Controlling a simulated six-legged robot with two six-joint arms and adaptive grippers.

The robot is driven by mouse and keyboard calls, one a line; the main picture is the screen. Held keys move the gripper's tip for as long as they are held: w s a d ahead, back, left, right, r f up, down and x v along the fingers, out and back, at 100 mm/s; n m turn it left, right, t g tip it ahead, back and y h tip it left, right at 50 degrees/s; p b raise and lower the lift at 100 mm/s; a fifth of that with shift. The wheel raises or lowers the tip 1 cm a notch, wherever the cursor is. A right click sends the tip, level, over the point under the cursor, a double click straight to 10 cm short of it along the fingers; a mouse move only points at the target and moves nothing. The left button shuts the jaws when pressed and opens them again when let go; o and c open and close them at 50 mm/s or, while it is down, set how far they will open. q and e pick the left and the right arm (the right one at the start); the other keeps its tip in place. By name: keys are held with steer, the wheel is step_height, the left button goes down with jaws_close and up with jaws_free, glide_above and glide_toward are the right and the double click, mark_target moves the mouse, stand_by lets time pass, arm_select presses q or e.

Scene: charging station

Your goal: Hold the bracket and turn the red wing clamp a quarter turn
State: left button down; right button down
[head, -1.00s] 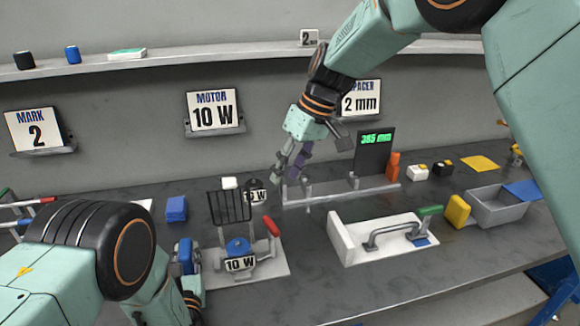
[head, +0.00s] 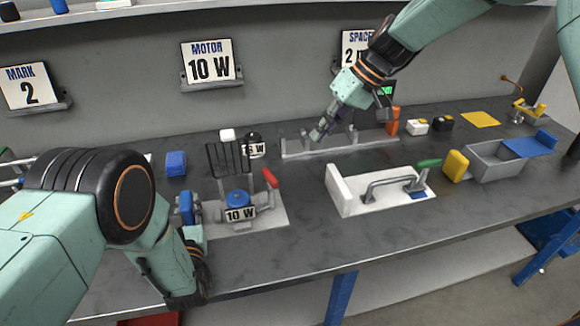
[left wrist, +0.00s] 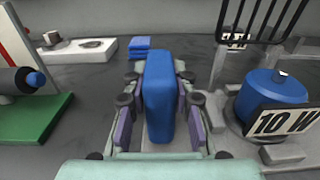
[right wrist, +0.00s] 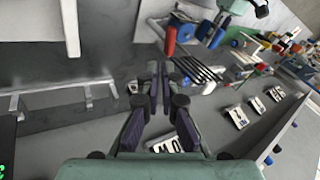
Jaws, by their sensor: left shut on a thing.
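The red wing clamp (head: 270,178) stands at the right of the white fixture plate (head: 270,216); it also shows in the right wrist view (right wrist: 170,40). On the plate is a motor with a blue top (head: 238,196) and a 10 W label. My left gripper (left wrist: 160,98) is shut on a blue upright block (left wrist: 160,80) at the plate's left side, seen in the head view too (head: 187,207). I cannot tell whether this block is the bracket. My right gripper (head: 318,133) hangs by the grey rail, apart from the clamp. Its fingers look together and empty (right wrist: 160,80).
A black wire guard (head: 228,158) rises behind the motor. The grey rail (head: 300,152) lies behind. A white fixture with a green-handled lever (head: 395,190) stands to the right. A loose blue block (head: 176,163) lies behind my left gripper. The front of the bench is clear.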

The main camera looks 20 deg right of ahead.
arm_select(q)
steer(key=shift+d+r, duration=0.1)
steer(key=shift+d, duration=0.05)
arm_select(e)
step_height(320, 180, down, 3)
steer(key=s+d+t, duration=0.1)
steer(key=d, duration=0.2)
arm_select(q)
steer(key=shift+a, duration=0.25)
steer(key=shift+d, duration=0.15)
arm_select(e)
steer(key=w+a+f+n, duration=0.1)
steer(key=a+f, duration=0.7)
steer(key=a, duration=0.2)
steer(key=shift+w+f+n+y, duration=0.2)
steer(key=shift+w+n+y, duration=0.05)
steer(key=shift+n+y, duration=0.05)
